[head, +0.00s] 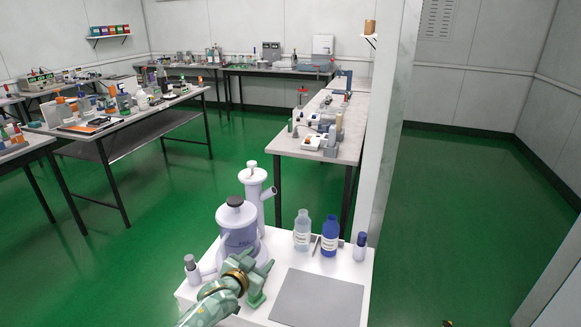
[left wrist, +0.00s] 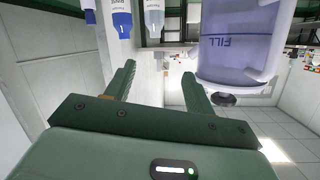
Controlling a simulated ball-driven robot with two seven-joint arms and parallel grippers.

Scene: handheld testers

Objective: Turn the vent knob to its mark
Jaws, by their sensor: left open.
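A pale lavender vessel (head: 240,232) stands on the white table, with a dark round knob (head: 236,202) on its lid. My left gripper (head: 266,280) is low in front of the vessel, open and empty. In the left wrist view, which looks upside down, its two fingers (left wrist: 161,82) are apart, with the vessel (left wrist: 235,45) marked FILL beyond the right finger. The dark knob (left wrist: 222,99) shows there too. My right gripper is not in view.
Two bottles, one white (head: 302,234) and one blue (head: 329,238), and a small blue-capped bottle (head: 360,246) stand right of the vessel. A grey mat (head: 318,300) lies clear in front. A grey-capped fitting (head: 191,266) is left of the vessel. Cluttered benches stand farther back.

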